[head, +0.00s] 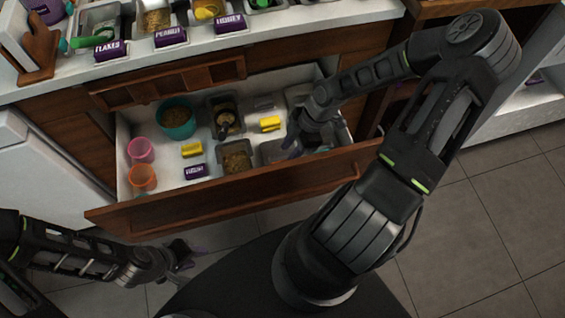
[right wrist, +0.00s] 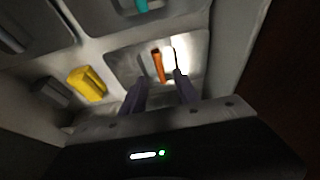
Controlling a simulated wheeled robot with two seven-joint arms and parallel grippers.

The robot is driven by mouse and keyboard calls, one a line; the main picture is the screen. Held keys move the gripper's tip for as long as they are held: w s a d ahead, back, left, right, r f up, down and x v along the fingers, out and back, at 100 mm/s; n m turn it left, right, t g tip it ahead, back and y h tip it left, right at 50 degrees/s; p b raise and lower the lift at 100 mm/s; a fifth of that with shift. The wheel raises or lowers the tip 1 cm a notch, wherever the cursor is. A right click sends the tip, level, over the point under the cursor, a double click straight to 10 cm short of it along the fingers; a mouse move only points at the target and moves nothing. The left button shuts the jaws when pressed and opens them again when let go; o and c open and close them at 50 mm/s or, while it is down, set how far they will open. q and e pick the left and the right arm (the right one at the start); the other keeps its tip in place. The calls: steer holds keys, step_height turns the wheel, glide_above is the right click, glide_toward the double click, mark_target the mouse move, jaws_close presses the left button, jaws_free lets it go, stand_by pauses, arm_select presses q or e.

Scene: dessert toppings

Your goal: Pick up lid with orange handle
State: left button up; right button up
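The lid (right wrist: 119,61) with the orange handle (right wrist: 158,66) shows in the right wrist view as a grey metallic panel. The handle stands up from it as a short orange bar. My right gripper (right wrist: 161,86) is open, with one finger to each side of the handle's line and the handle just beyond the fingertips. In the head view my right gripper (head: 303,141) is down inside the right part of the open drawer (head: 240,190), and my arm hides the lid there. My left gripper (head: 186,260) hangs outside the drawer at the lower left; its fingers are too small to judge.
The drawer also holds a teal tub (head: 176,120), a pink cup (head: 141,150), an orange cup (head: 142,177), yellow blocks (head: 270,124) and metal containers (head: 236,158). A counter with topping bins is above. In the wrist view a yellow block (right wrist: 86,84) lies left; drawer wall is close right.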

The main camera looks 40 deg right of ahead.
mark_target(284, 159)
steer(key=b+x, duration=0.1)
steer(key=x, duration=0.3)
steer(key=shift+a+f+b, duration=0.1)
steer(key=shift+f+b, duration=0.15)
steer(key=shift+b, duration=0.05)
steer(key=shift+c, duration=0.6)
jaws_close()
